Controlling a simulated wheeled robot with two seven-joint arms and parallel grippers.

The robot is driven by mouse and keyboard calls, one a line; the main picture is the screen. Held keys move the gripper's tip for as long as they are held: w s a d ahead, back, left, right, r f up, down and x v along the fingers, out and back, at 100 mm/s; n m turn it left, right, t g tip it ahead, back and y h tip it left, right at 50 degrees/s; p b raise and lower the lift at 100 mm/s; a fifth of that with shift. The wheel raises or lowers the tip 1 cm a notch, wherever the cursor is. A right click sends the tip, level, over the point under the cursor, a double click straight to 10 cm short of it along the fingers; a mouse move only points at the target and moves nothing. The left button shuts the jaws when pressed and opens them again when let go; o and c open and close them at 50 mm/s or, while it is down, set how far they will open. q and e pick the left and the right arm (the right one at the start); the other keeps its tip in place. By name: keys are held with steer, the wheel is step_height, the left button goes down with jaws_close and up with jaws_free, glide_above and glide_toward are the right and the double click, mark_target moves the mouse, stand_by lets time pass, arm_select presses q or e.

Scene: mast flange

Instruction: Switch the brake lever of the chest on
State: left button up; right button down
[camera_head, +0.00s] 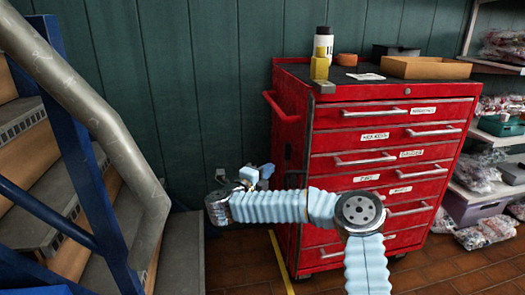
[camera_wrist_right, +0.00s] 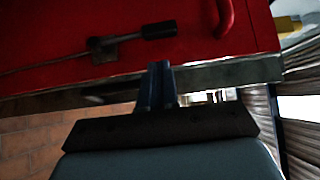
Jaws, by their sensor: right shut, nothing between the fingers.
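The red tool chest (camera_head: 385,150) stands against the green wall in the head view. In the right wrist view, the brake lever (camera_wrist_right: 135,38) is a dark rod with a thicker black grip, mounted on the chest's red side panel (camera_wrist_right: 60,30). The lever is not visible in the head view. My right gripper (camera_head: 258,172) is beside the chest's left side, at the end of my pale blue arm. In the wrist view its shut fingers (camera_wrist_right: 157,85) point at the panel, just below the lever grip in the picture. I cannot tell whether they touch. My left gripper is not in view.
A red side handle (camera_head: 282,108) sticks out from the chest's left side. Bottles (camera_head: 322,50) and a cardboard tray (camera_head: 425,68) stand on top. A staircase with a metal rail (camera_head: 85,100) is at left; shelves (camera_head: 500,130) with bagged goods are at right.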

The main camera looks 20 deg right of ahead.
mark_target(289, 152)
steer(key=p+x, duration=0.2)
steer(key=x, duration=0.8)
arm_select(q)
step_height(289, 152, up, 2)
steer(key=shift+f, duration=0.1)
arm_select(e)
steer(key=shift+w+r, duration=0.1)
